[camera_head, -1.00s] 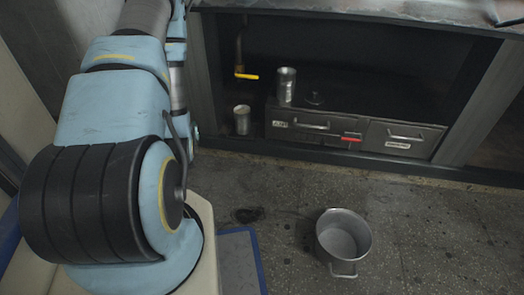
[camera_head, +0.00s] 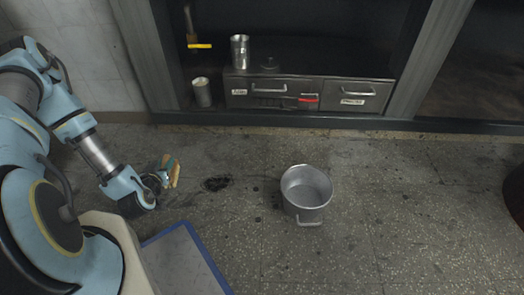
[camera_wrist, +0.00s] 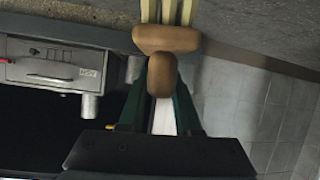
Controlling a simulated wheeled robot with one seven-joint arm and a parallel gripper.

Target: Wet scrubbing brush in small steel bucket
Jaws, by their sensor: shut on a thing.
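A steel bucket (camera_head: 306,197) stands upright on the stone floor, right of centre in the head view. Its mouth is open upward and a handle shows on its near side. My gripper (camera_head: 163,179) is at the left, above the floor and well apart from the bucket. It is shut on the scrubbing brush (camera_head: 174,171). In the wrist view, my gripper's green fingers (camera_wrist: 162,98) close around the brush's brown wooden handle (camera_wrist: 163,73). Pale bristles (camera_wrist: 172,10) show at the top edge. The bucket is not in the wrist view. I cannot tell whether the bucket holds water.
A dark cabinet bay at the back holds a metal drawer unit (camera_head: 305,94), a steel can (camera_head: 240,51) on it and another (camera_head: 202,92) beside it. A blue-edged grey panel (camera_head: 185,262) is at the near left. The floor (camera_head: 245,215) between brush and bucket is clear.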

